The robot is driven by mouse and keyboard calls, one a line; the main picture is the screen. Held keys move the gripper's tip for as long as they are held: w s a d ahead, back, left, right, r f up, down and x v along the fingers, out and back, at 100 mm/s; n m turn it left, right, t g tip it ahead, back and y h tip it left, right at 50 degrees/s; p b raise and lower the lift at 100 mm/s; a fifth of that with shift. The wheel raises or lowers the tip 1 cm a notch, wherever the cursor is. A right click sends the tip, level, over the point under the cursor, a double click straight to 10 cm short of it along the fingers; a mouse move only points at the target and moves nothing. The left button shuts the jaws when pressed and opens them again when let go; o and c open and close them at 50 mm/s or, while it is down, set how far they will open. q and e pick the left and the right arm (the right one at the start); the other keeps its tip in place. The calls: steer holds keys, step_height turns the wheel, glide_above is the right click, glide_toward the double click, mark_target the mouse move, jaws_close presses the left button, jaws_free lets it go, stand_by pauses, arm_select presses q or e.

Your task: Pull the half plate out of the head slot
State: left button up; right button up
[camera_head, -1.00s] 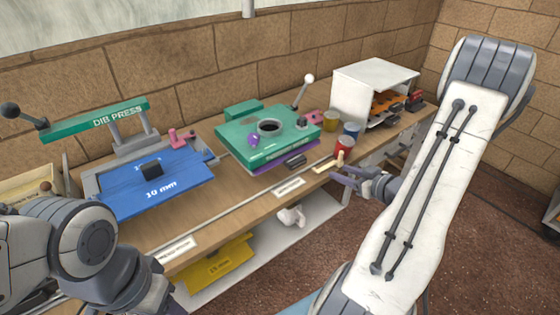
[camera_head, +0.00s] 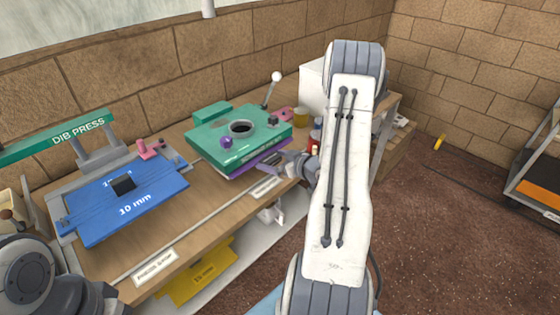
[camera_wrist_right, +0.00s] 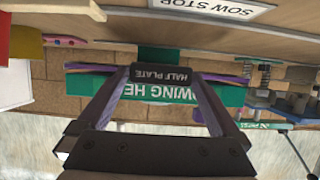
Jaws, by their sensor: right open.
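The half plate (camera_wrist_right: 161,76) shows in the right wrist view as a dark tab with its name upside down, at the front of the green sowing head (camera_wrist_right: 150,93). In the head view the green head (camera_head: 215,137) sits on the bench with a purple layer under its front edge. My right gripper (camera_wrist_right: 158,80) is open, its fingertips one on each side of the tab; I cannot tell whether they touch it. In the head view this gripper (camera_head: 270,165) is at the head's front edge, partly covering the tab. My left arm shows at lower left, but its gripper is out of view.
The blue 10 mm plate (camera_head: 150,205) lies left of the head, by the green dib press (camera_head: 75,135). A yellow plate (camera_head: 200,275) is below the bench edge.

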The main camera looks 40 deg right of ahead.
steer(key=shift+w+a, duration=0.1)
steer(key=shift+w, duration=0.05)
steer(key=c, duration=1.3)
steer(key=shift+s, duration=0.8)
steer(key=shift+c, duration=0.2)
